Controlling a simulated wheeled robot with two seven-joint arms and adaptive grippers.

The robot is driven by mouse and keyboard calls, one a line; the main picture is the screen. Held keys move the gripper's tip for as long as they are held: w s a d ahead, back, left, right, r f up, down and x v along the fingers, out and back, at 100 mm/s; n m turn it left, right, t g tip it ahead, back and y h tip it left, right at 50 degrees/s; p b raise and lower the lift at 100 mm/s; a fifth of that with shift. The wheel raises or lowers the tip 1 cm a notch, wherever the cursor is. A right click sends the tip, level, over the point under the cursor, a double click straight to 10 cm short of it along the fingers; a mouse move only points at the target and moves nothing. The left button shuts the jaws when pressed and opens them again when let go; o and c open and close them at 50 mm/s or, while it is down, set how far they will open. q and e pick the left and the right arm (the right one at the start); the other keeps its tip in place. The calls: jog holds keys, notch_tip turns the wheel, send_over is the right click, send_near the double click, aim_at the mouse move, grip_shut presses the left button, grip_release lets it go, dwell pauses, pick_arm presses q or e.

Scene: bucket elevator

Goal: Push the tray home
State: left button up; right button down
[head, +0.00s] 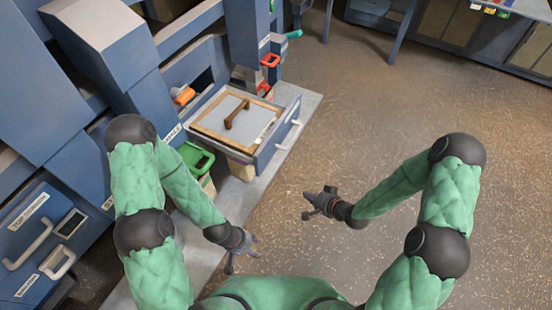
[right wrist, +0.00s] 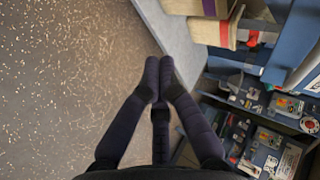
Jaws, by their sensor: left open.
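The tray (head: 274,148) is a blue-grey drawer that sticks out of the blue machine in the head view. It holds a wood-framed grey panel (head: 215,118) with a brown handle, and pale handles show on its front. My left gripper (head: 243,257) is open and empty, below the tray in the picture and apart from it. My right gripper (head: 308,204) is to the right of the left one, over the floor and apart from the tray. In the right wrist view its fingertips (right wrist: 159,72) meet with nothing between them.
A green bin (head: 197,160) stands left of the tray. Red-handled parts (head: 269,61) are behind it, and an orange item (head: 182,95) lies in the machine's opening. A grey plinth (head: 302,105) edges the machine. The speckled floor (head: 370,110) to the right is clear.

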jog(key=w+r+t+y, duration=0.2)
jog(key=w+r+y, duration=0.2)
jog(key=r, duration=0.3)
jog(key=g+y, duration=0.2)
jog(key=y, duration=0.3)
send_near(268, 156)
jog(key=b+x, duration=0.5)
jog(key=x, duration=0.2)
jog(key=shift+w+f, duration=0.1)
jog(key=shift+f, duration=0.1)
jog(key=shift+a, duration=0.1)
